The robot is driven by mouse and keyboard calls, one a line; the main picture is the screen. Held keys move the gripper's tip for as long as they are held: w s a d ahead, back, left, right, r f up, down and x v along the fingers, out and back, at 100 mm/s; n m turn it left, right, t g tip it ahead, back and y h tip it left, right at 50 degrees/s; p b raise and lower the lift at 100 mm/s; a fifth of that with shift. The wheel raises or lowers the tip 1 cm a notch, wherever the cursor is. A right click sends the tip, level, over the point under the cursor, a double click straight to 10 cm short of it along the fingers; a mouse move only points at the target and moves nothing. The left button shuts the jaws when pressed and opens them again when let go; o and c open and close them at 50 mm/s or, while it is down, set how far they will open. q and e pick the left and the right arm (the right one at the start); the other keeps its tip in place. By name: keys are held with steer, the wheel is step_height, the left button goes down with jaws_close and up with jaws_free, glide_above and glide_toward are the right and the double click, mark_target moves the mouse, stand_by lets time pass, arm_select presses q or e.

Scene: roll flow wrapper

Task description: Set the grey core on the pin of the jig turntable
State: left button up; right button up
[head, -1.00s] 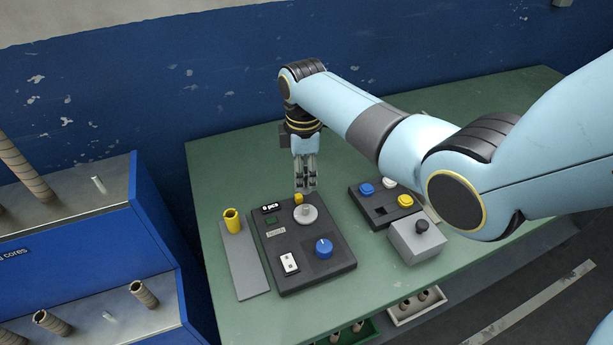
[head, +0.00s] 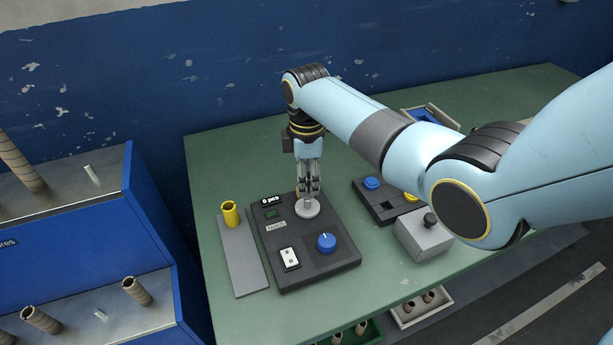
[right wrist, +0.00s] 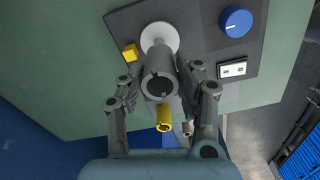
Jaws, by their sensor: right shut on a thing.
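The grey core (right wrist: 160,84) is a hollow cylinder between the fingers of my right gripper (right wrist: 162,80), its open end facing the right wrist camera. In the head view, my right gripper (head: 308,190) points down over the jig turntable (head: 307,210), a pale round disc on a dark control panel. The disc also shows past the core's far end in the right wrist view (right wrist: 160,35). The pin is hidden behind the core and fingers. I cannot tell whether the core is around the pin or just above it. My left gripper is out of view.
A yellow tube (head: 231,214) stands on a grey plate left of the panel (head: 318,260). A blue knob (head: 326,242) and a white switch (head: 289,258) are on the panel. A button box and a grey box (head: 422,238) stand right. Racks with brown cores (head: 137,291) are left.

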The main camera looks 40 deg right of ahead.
steer(key=shift+f, duration=0.1)
stand_by(0.6)
steer(key=shift+f, duration=0.3)
steer(key=shift+f, duration=0.1)
stand_by(0.3)
steer(key=shift+f, duration=0.5)
steer(key=shift+f+b, duration=0.2)
steer(key=shift+b, duration=0.15)
steer(key=shift+f+b, duration=0.55)
steer(key=shift+f, duration=0.3)
steer(key=shift+f, duration=0.1)
stand_by(0.4)
